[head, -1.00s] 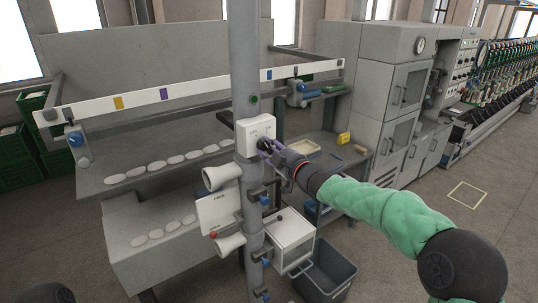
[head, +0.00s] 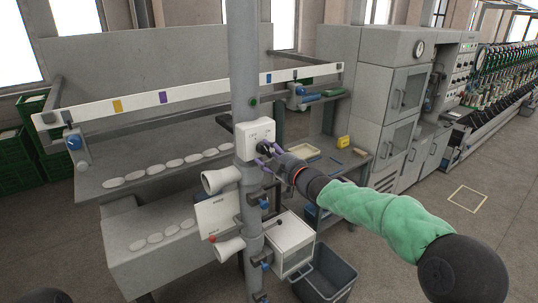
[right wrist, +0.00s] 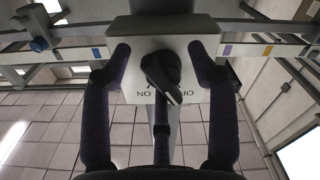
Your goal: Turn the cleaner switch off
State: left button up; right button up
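The cleaner switch is a white box (head: 253,133) on a grey upright post, with a black rotary knob. In the right wrist view the knob (right wrist: 162,76) is turned at a slant, its narrow end toward the lower right. Printed lettering on the box (right wrist: 142,31) appears upside down and is partly covered by the knob. My right gripper (head: 266,153) is right in front of the box. In the right wrist view its dark fingers (right wrist: 160,55) are spread on both sides of the knob, with gaps, not gripping it. My left gripper does not show.
The grey post (head: 245,60) also carries white horn-shaped parts (head: 222,179) and a white box (head: 290,240) below the switch. A grey bin (head: 325,275) stands on the floor beneath. A long white rail (head: 200,88) runs behind the post. Cabinets (head: 385,90) stand to the right.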

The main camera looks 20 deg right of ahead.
jog(key=shift+r, duration=0.2)
jog(key=shift+s+d, duration=0.1)
jog(key=shift+s, duration=0.05)
jog(key=shift+s+d, duration=0.1)
jog(key=shift+s, duration=0.15)
jog(key=v, duration=1.1)
jog(key=shift+f, duration=0.15)
